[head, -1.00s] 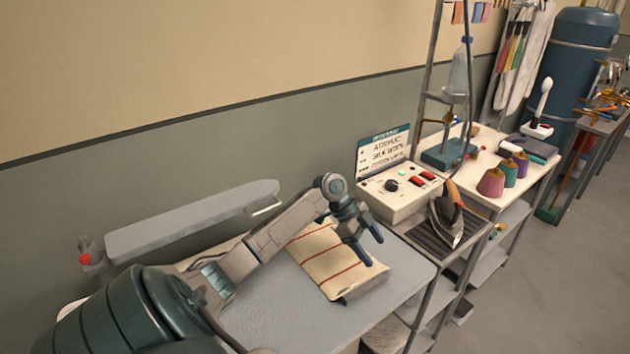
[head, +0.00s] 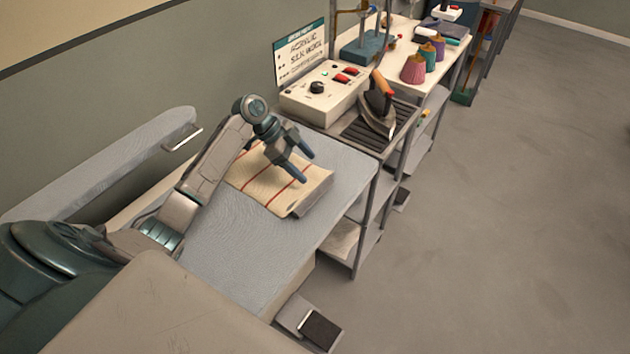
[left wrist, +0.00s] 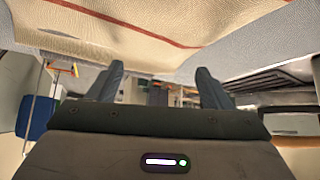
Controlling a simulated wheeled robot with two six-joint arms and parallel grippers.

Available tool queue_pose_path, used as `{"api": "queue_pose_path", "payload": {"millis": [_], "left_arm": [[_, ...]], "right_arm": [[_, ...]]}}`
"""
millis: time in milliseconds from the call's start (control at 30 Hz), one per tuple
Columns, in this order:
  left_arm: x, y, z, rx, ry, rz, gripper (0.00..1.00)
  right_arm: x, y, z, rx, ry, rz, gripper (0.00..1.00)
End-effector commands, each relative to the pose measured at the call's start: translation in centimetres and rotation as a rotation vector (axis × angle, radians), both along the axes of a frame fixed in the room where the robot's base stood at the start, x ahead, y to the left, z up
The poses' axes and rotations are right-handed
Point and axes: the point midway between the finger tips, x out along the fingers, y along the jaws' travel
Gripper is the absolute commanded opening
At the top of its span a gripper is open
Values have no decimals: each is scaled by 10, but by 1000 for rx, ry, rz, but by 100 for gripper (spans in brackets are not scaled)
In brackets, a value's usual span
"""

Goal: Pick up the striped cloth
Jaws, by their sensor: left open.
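The striped cloth (head: 270,190) is cream with red stripes and lies folded on the grey padded table (head: 235,250), near its far right part. Its right edge rests beside or over a grey block-like piece (head: 312,198). My left gripper (head: 304,167) is open and empty, just above the cloth's far side. In the left wrist view the cloth (left wrist: 130,30) fills the top, and the open fingers (left wrist: 158,85) show below it with nothing between them. The right gripper is not in view.
An iron (head: 378,108) stands on a ribbed rest beyond the table, next to a white control box (head: 322,92). A long padded arm board (head: 100,165) runs along the wall side. Thread cones (head: 413,70) stand farther off. Open floor lies to the right.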

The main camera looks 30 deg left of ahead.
Motion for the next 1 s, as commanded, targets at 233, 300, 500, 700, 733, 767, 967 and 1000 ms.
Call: {"api": "queue_pose_path", "payload": {"millis": [233,300,500,700,733,767,967,1000], "left_arm": [[4,-12,-15,0,-1,1,73],[4,-13,-16,0,-1,1,73],[5,-13,-16,0,1,1,73],[5,-14,-17,0,1,1,73],[5,-14,-17,0,1,1,73],[5,-14,-18,-1,0,1,73],[5,-15,-19,0,1,1,59],[5,-15,-19,0,1,1,55]], "right_arm": [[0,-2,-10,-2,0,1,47],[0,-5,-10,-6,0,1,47],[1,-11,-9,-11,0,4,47],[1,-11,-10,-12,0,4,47],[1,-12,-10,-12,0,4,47],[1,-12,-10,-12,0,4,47],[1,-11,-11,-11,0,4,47],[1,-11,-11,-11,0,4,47]]}}
